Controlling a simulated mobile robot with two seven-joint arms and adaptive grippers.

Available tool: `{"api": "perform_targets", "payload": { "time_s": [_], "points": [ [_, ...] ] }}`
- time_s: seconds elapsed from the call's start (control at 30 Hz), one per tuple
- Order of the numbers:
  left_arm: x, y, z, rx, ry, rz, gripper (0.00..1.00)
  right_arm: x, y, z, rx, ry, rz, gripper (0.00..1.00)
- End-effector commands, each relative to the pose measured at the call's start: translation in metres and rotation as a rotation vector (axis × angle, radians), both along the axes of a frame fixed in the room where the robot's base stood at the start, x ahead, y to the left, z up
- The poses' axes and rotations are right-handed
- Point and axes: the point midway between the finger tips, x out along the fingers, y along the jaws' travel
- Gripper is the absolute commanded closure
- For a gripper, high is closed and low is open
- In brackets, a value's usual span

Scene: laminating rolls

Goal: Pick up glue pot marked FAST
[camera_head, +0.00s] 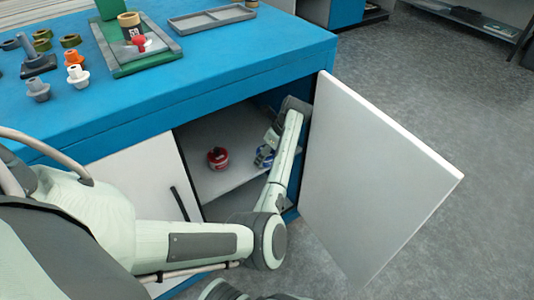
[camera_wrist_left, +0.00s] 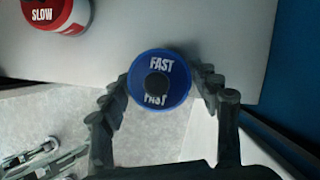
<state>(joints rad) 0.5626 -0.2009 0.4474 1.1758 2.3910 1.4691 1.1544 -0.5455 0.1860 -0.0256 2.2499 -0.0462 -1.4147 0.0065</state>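The blue glue pot marked FAST (camera_wrist_left: 172,67) stands on the cabinet shelf, its white lettering showing in the left wrist view. In the head view the blue pot (camera_head: 264,156) is partly hidden by my left gripper (camera_head: 270,142). My left gripper, also in the left wrist view (camera_wrist_left: 161,78), is open, with one finger on each side of the pot. The fingertips are very close to the pot; contact is not clear. A red glue pot marked SLOW (camera_wrist_left: 57,14) stands to the left, also in the head view (camera_head: 218,158). My right gripper is not in view.
The cabinet's right door (camera_head: 372,180) stands wide open, close to the right of my arm. The left door (camera_head: 130,180) is at the left of the opening. The blue tabletop (camera_head: 210,75) above carries a green press, a grey tray and several small parts.

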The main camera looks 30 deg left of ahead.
Motion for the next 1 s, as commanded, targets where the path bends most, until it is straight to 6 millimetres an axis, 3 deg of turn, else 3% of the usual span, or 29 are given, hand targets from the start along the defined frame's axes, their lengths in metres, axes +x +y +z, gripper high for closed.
{"api": "perform_targets", "payload": {
  "time_s": [0.1, 0.47, 1.0],
  "points": [
    [0.0, 0.0, 0.0, 0.001, -0.001, 0.001, 0.23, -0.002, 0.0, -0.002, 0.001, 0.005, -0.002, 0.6],
    [0.001, -0.002, 0.007, 0.002, -0.005, 0.0, 0.23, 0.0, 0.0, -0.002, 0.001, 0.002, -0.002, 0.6],
    [-0.003, -0.04, 0.098, 0.0, -0.004, 0.0, 0.23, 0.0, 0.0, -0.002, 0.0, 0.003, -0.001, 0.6]
  ]
}}
